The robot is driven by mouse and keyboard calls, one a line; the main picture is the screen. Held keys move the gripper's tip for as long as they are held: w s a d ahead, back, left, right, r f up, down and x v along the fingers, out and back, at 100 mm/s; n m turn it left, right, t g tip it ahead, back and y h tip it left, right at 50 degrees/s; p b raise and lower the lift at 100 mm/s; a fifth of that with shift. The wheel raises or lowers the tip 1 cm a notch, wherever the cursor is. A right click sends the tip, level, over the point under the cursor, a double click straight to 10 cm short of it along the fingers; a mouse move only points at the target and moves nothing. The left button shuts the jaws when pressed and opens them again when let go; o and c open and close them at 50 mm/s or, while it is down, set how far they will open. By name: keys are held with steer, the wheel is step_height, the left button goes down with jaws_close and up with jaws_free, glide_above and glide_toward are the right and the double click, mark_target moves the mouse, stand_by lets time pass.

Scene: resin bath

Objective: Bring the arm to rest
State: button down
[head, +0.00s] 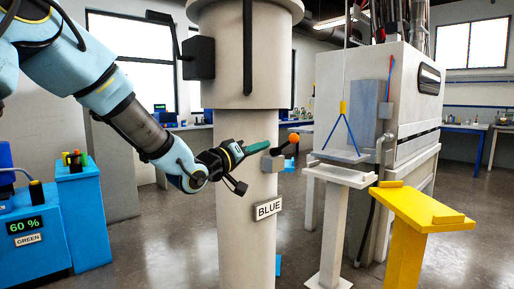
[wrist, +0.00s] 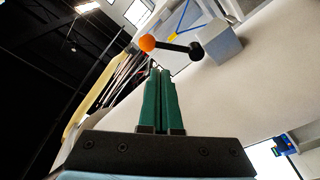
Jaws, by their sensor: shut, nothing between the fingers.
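My arm reaches in from the upper left in the head view. My gripper (head: 268,145) is shut and empty, with green fingers pointing right in front of the pale column (head: 245,215). In the wrist view its two green fingers (wrist: 160,76) lie side by side. Just beyond the fingertips is a lever with an orange ball (head: 294,138) on a dark rod, fixed to a grey block (head: 272,163) on the column. The orange ball also shows in the wrist view (wrist: 147,43), ahead of the fingertips. I cannot tell for certain whether they touch; a small gap seems to show.
The column bears a BLUE sign (head: 268,208). A yellow stand (head: 410,215) and a white pedestal (head: 340,177) stand at right, before a large grey cabinet (head: 405,110). A blue unit marked GREEN (head: 35,250) reads 60 %. Open floor lies between the blue unit and the column.

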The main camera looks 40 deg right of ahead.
steer(key=shift+a, duration=0.3)
stand_by(0.4)
steer(key=w+a+f+n+t+y+p, duration=0.1)
steer(key=w+a+f+t+y, duration=0.25)
steer(key=w+a, duration=0.35)
steer(key=w+a+f+n+t+y+p, duration=0.2)
steer(key=w+a+f+y, duration=0.2)
steer(key=w+a, duration=0.3)
steer(key=w+a+f+n+t+y+p, duration=0.1)
steer(key=w+a+f+y, duration=0.15)
steer(key=a, duration=0.65)
steer(key=w+a+f+n+y+p, duration=0.1)
steer(key=w+a+f+y, duration=0.15)
steer(key=a, duration=0.55)
steer(key=s+a+f+n+g+y+p, duration=0.1)
steer(key=s+a+y, duration=0.1)
steer(key=a, duration=0.7)
steer(key=s+a+n+g+y, duration=0.1)
steer(key=s+a+y, duration=0.2)
steer(key=a, duration=0.6)
steer(key=s+a+f+n+g+y+p, duration=0.1)
steer(key=s+a+g, duration=0.2)
steer(key=s+a, duration=0.6)
steer(key=shift+s+a+n+p, duration=0.3)
steer(key=shift+s+a+p, duration=0.05)
steer(key=shift+s, duration=0.05)
